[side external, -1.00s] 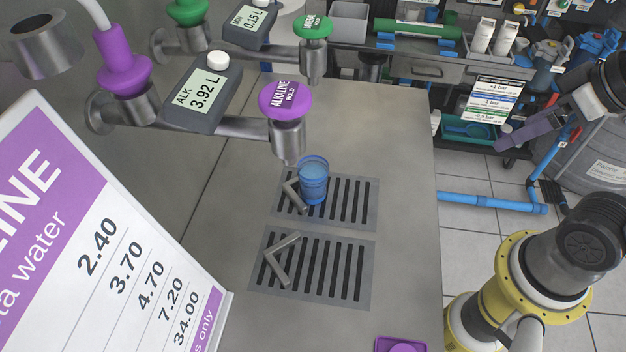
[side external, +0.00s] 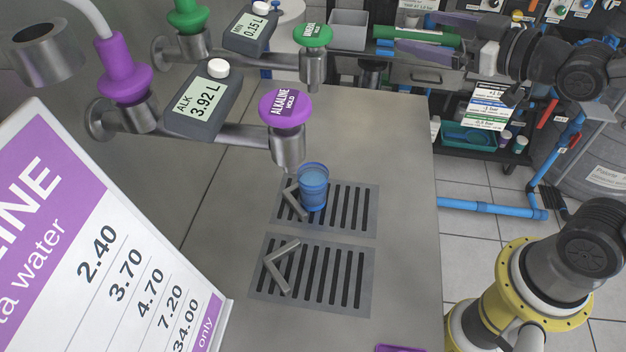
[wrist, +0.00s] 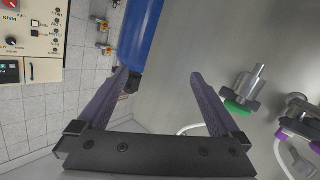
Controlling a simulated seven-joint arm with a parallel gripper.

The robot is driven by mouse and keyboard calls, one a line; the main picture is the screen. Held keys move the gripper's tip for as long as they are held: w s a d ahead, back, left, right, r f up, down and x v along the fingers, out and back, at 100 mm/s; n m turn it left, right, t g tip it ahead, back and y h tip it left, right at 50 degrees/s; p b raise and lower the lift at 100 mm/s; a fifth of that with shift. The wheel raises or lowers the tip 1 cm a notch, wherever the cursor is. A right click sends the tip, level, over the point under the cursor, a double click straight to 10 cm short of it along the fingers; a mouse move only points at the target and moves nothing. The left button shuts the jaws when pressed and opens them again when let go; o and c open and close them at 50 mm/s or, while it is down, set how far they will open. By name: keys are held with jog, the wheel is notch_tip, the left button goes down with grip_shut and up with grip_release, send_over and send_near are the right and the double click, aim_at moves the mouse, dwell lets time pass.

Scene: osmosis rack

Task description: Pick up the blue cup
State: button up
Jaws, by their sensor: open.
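The blue cup (side external: 313,187) stands upright on the rear slotted drain grate (side external: 368,212), below and a little right of the purple-topped ALKALINE tap (side external: 286,110). It looks translucent. A bent grey metal piece beside it lies on the grate. My gripper (side external: 408,32) is open, with two purple fingers apart, high at the upper right in the side view and well away from the cup. In the wrist view my gripper (wrist: 160,76) has an empty gap between its fingers. I cannot make out the cup in the wrist view.
A second drain grate (side external: 365,270) lies nearer the front. The green-topped MINERAL tap (side external: 313,55) stands behind the purple one. A price sign (side external: 110,240) leans at the left. The counter right of the grates (side external: 408,180) is clear. A large blue cylinder (wrist: 140,35) shows in the wrist view.

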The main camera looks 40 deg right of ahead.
jog(key=w+a+f+n+t+y, duration=0.1)
jog(key=w+a+f+n+y, duration=0.15)
jog(key=a+f+y, duration=0.2)
jog(key=g+y, duration=0.3)
send_near(327, 179)
jog(key=x, duration=0.8)
jog(key=shift+d+f, duration=0.1)
jog(key=shift+f+x, duration=0.1)
jog(key=shift+x, duration=1.2)
jog(key=shift+f+x, duration=0.15)
jog(key=shift+x, duration=1.1)
jog(key=shift+c, duration=0.3)
